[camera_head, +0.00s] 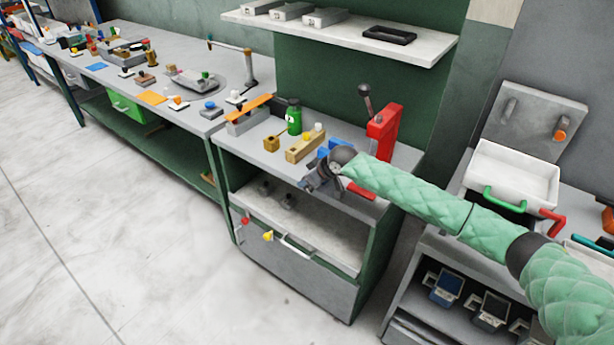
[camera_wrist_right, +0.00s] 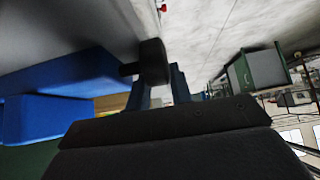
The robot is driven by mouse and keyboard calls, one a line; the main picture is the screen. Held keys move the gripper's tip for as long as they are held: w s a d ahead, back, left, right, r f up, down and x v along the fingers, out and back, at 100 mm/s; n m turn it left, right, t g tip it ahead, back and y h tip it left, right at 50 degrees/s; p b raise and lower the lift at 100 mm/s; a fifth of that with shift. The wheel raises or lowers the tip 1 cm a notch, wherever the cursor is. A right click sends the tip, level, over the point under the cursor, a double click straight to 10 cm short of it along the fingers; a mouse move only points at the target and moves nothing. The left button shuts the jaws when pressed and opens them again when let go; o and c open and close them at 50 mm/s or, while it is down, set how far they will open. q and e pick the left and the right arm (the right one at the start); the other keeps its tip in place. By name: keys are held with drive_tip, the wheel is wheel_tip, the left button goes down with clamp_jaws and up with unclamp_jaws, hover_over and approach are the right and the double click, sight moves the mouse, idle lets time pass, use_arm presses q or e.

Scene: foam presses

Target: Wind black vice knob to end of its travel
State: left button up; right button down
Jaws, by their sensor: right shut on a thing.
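The blue vice (camera_head: 328,150) sits near the front edge of the small grey-topped bench, partly hidden behind my right wrist. In the right wrist view its blue body (camera_wrist_right: 50,105) fills the left side. The black vice knob (camera_wrist_right: 153,62) sticks out from the blue body on a short dark stem. My right gripper (camera_head: 314,184) is at the vice's front side, and its fingers in the right wrist view are shut on the knob. In the head view the knob is hidden or too small to make out. My left gripper is not in view.
A red press (camera_head: 384,130) with a black-knobbed lever stands right behind my right wrist. A green bottle (camera_head: 294,117) and a wooden block (camera_head: 304,147) stand to the left on the same bench. A drawer (camera_head: 290,268) with a pale handle is below. The floor in front is clear.

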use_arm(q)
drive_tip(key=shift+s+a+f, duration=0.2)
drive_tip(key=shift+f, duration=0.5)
use_arm(e)
drive_tip(key=c, duration=1.5)
unclamp_jaws()
drive_tip(key=shift+f, duration=0.1)
drive_tip(key=shift+s+d+r, duration=0.15)
drive_tip(key=shift+d+r, duration=0.1)
drive_tip(key=shift+r, duration=0.1)
use_arm(q)
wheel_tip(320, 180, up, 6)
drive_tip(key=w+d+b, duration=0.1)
drive_tip(key=b, duration=0.1)
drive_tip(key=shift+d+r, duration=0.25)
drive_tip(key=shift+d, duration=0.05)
use_arm(e)
drive_tip(key=shift+v, duration=3.4)
drive_tip(key=shift+a+r, duration=0.15)
drive_tip(key=shift+r, duration=0.05)
